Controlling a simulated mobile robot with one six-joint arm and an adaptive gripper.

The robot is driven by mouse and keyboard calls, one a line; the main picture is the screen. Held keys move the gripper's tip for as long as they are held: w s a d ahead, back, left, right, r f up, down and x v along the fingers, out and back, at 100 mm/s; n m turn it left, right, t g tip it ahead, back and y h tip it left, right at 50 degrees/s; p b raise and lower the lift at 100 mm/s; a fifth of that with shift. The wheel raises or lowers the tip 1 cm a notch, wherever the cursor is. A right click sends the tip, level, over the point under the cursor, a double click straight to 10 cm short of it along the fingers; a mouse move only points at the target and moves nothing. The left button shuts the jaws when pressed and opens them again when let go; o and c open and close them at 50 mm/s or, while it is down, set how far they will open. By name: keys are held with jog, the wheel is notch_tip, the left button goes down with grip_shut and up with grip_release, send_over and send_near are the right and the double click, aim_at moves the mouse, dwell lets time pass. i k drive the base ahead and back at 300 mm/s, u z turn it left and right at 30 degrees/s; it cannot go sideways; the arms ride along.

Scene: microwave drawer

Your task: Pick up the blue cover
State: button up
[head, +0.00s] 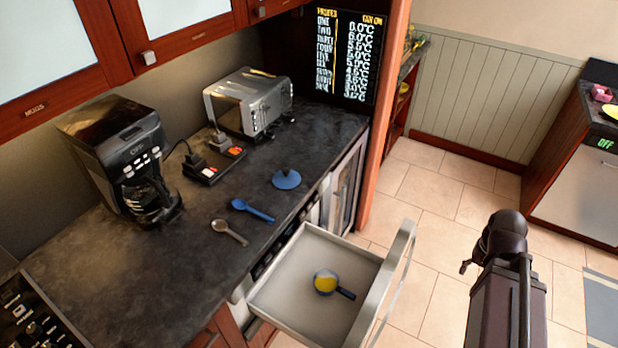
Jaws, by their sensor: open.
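A round blue cover (286,179) with a small raised knob lies flat on the dark counter, near its front edge. A small blue pan (325,283) with yellow contents sits in the open drawer (277,293), in front of and below the cover. My dark arm stands at the right over the floor. A small finger-like part of my gripper (467,266) sticks out at its left side; most of the gripper is hidden. It is open, well to the right of the cover and apart from it.
A blue spoon (252,210) and a grey spoon (229,232) lie left of the cover. A coffee maker (118,150), a toaster (248,100) and a power strip (214,165) stand farther back. The drawer's handle (398,265) juts out over free tiled floor.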

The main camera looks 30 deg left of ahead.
aim_at(285, 179)
jog(key=z, duration=0.6)
jog(key=k, duration=0.85)
jog(key=u, duration=1.8)
jog(key=i, duration=0.55)
jog(key=z, duration=0.25)
